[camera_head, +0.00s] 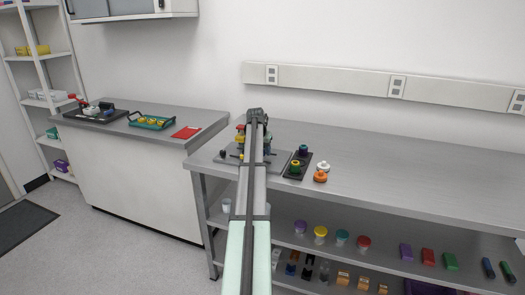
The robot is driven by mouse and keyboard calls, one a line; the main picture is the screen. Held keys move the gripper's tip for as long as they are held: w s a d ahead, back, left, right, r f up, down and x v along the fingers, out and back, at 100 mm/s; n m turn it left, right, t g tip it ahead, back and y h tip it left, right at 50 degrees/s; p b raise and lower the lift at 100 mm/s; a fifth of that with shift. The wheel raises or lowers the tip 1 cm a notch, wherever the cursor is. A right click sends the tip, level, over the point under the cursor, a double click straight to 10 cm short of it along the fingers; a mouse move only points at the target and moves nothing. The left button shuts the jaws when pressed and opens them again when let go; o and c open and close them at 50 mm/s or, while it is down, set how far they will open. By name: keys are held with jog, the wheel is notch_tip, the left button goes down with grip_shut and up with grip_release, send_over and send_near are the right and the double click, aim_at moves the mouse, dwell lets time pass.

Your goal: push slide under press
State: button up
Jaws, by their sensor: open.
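The flatness interferometer (284,158) stands on a grey plate near the left end of the long steel bench. My arm crosses in front of it and hides its middle. Small red, yellow and blue parts show on both sides of the arm. A dark knob (222,154) shows at the plate's left. I cannot tell which parts are the slide and the press. My gripper (256,118) is at the far end of my arm, over or behind the device. Its fingers are too small and covered to make out, and no held object shows.
A black tray (291,177) with green and yellow knobbed parts lies right of the plate, with orange knobbed pieces (321,176) beside it. The bench's right side is clear. Jars and boxes fill the shelf below. A left counter (170,133) holds a teal tray (151,122) and a red pad (187,133).

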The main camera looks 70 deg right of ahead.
jog(key=v, duration=1.4)
jog(key=shift+f, duration=0.1)
jog(key=s+d+f+m, duration=0.1)
jog(key=s+d+m, duration=0.1)
jog(key=s+d, duration=0.75)
jog(key=w+a+m+t+y, duration=0.4)
jog(key=m+t, duration=0.1)
jog(key=m, duration=1.1)
jog(key=shift+g, duration=0.3)
jog(key=x, duration=1.3)
jog(key=shift+w+r, duration=0.15)
